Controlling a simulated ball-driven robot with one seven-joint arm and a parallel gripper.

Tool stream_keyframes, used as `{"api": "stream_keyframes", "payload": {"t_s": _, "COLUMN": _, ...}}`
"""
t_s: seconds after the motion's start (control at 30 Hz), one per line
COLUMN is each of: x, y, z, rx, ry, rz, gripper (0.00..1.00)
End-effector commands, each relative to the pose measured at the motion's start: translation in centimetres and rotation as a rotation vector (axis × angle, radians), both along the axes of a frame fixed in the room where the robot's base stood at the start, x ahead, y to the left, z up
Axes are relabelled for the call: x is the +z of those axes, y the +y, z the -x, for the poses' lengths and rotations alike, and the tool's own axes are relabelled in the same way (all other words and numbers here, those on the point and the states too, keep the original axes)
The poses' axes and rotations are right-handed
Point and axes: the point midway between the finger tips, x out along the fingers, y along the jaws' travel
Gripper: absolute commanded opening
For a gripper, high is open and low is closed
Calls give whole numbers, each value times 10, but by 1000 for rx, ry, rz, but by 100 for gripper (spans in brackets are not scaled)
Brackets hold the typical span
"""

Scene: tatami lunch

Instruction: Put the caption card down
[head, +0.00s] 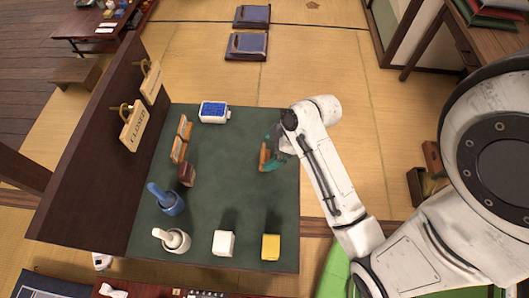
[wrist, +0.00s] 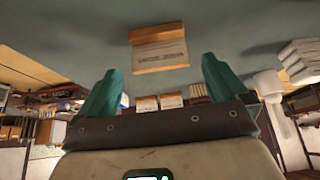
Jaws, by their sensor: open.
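The caption card (head: 263,157), a wooden-edged piece with a pale face, stands on the green table mat (head: 225,190) near its right edge. In the wrist view the card (wrist: 160,50) shows its lettered face, beyond and between my fingertips. My gripper (head: 272,150) reaches in from the right, close beside the card; its teal fingers (wrist: 161,68) are spread wide, and neither touches the card in the wrist view. Two similar wooden cards (head: 185,127) (head: 179,150) stand at the mat's left; they also seem to show small in the wrist view (wrist: 172,100).
A blue-filled white tray (head: 214,111) is at the back. A dark red block (head: 187,174), blue mortar (head: 167,200), white mortar (head: 174,240), white block (head: 223,243) and yellow block (head: 271,247) stand left and front. A dark partition (head: 90,150) borders the left. The mat's middle is clear.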

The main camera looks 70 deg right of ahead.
Motion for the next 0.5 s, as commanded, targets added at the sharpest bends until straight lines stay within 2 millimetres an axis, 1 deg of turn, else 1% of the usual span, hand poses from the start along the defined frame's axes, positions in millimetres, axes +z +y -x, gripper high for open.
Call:
{"api": "stream_keyframes", "payload": {"t_s": 0.03, "x": 10, "y": -2, "z": 5, "rx": 0, "ry": -3, "rz": 3, "gripper": 100}}
{"api": "stream_keyframes", "payload": {"t_s": 0.1, "x": 22, "y": -5, "z": 11, "rx": 0, "ry": -2, "rz": 3, "gripper": 100}}
{"api": "stream_keyframes", "payload": {"t_s": 0.23, "x": 41, "y": -8, "z": 21, "rx": 2, "ry": -2, "rz": 3, "gripper": 100}}
{"api": "stream_keyframes", "payload": {"t_s": 0.4, "x": 55, "y": -11, "z": 29, "rx": 2, "ry": -1, "rz": 1, "gripper": 100}}
{"api": "stream_keyframes", "payload": {"t_s": 0.5, "x": 56, "y": -6, "z": 30, "rx": -5, "ry": 18, "rz": -8, "gripper": 100}}
